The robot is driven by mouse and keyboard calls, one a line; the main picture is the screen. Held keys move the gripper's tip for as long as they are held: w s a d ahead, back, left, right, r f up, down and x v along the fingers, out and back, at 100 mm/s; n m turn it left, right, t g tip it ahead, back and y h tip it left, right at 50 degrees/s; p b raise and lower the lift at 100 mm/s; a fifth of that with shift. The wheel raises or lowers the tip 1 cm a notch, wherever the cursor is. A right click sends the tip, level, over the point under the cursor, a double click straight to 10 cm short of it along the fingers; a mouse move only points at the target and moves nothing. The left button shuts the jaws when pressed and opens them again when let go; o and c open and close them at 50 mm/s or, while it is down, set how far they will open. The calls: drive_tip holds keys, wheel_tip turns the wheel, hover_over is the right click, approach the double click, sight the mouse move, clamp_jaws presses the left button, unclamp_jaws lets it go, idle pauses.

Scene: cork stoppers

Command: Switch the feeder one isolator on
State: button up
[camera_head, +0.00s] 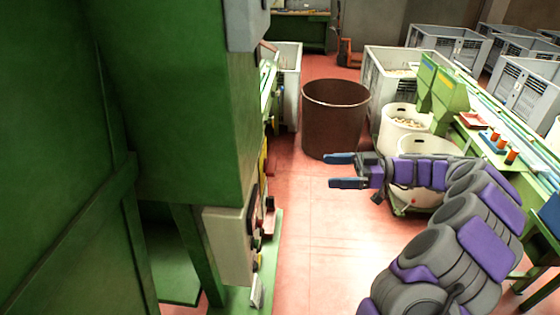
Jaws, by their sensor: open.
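My gripper (331,171) is open and empty, with its two blue-tipped fingers pointing left over the red floor. It is to the right of the green machine (185,95), with a clear gap between them. A pale control box (228,245) is fixed low on the machine and seen nearly edge-on. Its right-hand face carries a dark fitting (253,213) and small red and yellow parts. I cannot tell which of these is the feeder one isolator, nor its position; labels are not readable from here.
A brown bin (335,105) stands on the floor beyond my gripper. White tubs (404,122) and a grey crate (385,88) stand at the right. A long green bench (515,150) runs along the right side. The red floor (315,250) between machine and arm is clear.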

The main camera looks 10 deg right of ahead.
sight(270, 166)
drive_tip(key=w+a, duration=0.3)
drive_tip(key=a, duration=0.4)
drive_tip(key=w+a+t, duration=0.1)
drive_tip(key=w+a, duration=0.2)
drive_tip(key=a, duration=0.4)
drive_tip(key=shift+f, duration=0.3)
drive_tip(key=shift+c, duration=0.2)
drive_tip(key=shift+s, duration=0.1)
drive_tip(key=c, duration=1)
